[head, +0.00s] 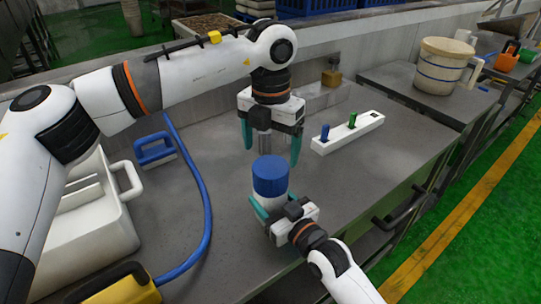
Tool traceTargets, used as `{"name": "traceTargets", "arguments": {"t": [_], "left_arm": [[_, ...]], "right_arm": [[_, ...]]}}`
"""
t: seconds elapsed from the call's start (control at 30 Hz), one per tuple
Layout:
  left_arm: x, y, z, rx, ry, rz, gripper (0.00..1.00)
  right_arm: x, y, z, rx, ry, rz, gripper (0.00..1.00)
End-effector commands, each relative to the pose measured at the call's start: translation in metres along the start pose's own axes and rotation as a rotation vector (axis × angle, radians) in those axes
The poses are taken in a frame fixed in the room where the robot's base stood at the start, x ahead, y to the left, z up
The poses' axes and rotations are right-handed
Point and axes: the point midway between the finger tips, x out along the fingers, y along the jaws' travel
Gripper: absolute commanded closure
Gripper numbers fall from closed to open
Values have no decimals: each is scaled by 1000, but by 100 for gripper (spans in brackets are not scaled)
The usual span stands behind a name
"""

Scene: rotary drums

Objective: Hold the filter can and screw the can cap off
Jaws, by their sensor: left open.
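The blue can cap (270,176) sits on top of the white filter can (268,201), which stands upright in the middle of the picture. My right gripper (272,208) comes from the lower right, with its teal fingers around the can's body below the cap. The can's lower part is hidden by this gripper. My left gripper (270,150) points down behind and above the cap in the picture.
A white strip with blue and green pieces (347,133) lies right of my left gripper. A blue-handled block (155,149), a blue hose (205,205) and a white bin (95,215) are at left. A beige bucket (441,72) stands on the table at the upper right.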

Motion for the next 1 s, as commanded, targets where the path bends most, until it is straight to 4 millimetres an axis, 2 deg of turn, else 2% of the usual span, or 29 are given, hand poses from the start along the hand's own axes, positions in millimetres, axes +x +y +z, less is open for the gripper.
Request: {"name": "traceTargets", "arguments": {"t": [1.0], "left_arm": [[0,0,0,2469,0,0,13]], "right_arm": [[0,0,0,-1,1,0,100]]}}
